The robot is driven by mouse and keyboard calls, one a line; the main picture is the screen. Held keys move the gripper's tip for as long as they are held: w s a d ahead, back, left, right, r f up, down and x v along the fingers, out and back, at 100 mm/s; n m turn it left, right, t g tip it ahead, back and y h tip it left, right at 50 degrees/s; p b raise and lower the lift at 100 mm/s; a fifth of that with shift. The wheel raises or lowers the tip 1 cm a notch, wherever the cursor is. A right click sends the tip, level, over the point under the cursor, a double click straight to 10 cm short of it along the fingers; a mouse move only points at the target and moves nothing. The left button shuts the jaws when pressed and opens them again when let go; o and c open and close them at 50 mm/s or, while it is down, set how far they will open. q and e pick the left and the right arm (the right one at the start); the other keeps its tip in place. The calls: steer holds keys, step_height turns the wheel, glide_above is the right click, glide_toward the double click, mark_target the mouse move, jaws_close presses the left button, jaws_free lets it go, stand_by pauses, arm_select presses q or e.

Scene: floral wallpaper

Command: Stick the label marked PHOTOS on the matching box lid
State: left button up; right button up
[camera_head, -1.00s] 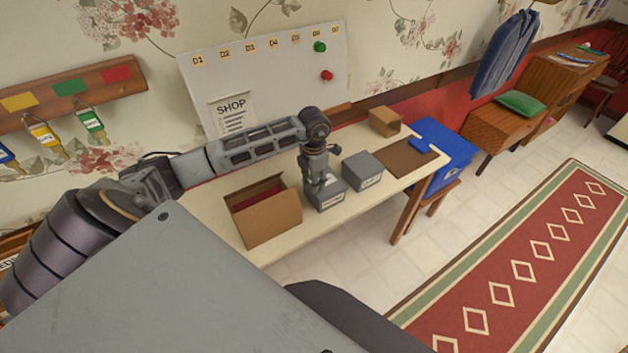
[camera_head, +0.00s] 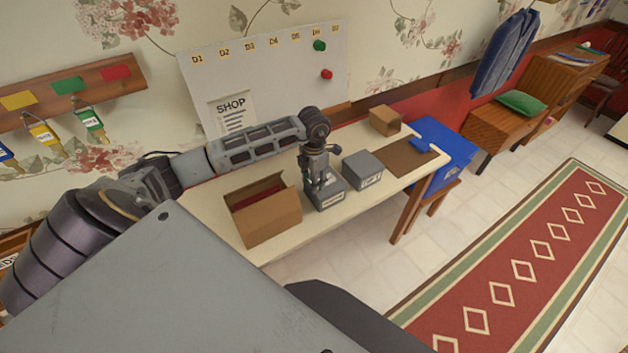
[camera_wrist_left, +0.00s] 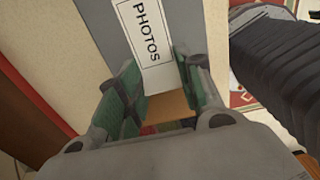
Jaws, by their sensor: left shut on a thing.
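The label marked PHOTOS (camera_wrist_left: 147,35) is a white strip with black letters. In the left wrist view it lies in line with a grey box lid (camera_wrist_left: 100,15) behind it; I cannot tell whether it touches the lid. My left gripper (camera_wrist_left: 158,66) is shut on the label's near end, between green-padded fingers. In the head view my left gripper (camera_head: 320,184) points down over the nearer grey box (camera_head: 331,200), hiding part of its lid. A second grey box (camera_head: 362,168) stands beside it to the right. The writing on both box fronts is too small to read. My right gripper is out of view.
An open brown cardboard box (camera_head: 270,222) stands left of the grey boxes on the cream table (camera_head: 290,248). A small brown box (camera_head: 385,121), a brown mat (camera_head: 400,160) and a blue bin (camera_head: 445,150) are to the right. A white board (camera_head: 275,70) stands behind.

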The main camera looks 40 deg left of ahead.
arm_select(q)
steer(key=o, duration=0.8)
steer(key=shift+c, duration=0.2)
steer(key=o, duration=0.6)
steer(key=shift+c, duration=0.2)
steer(key=shift+r, duration=0.1)
steer(key=shift+r+p, duration=0.35)
steer(key=shift+r, duration=0.15)
steer(key=shift+r+p, duration=1.5)
steer(key=shift+r, duration=1.4)
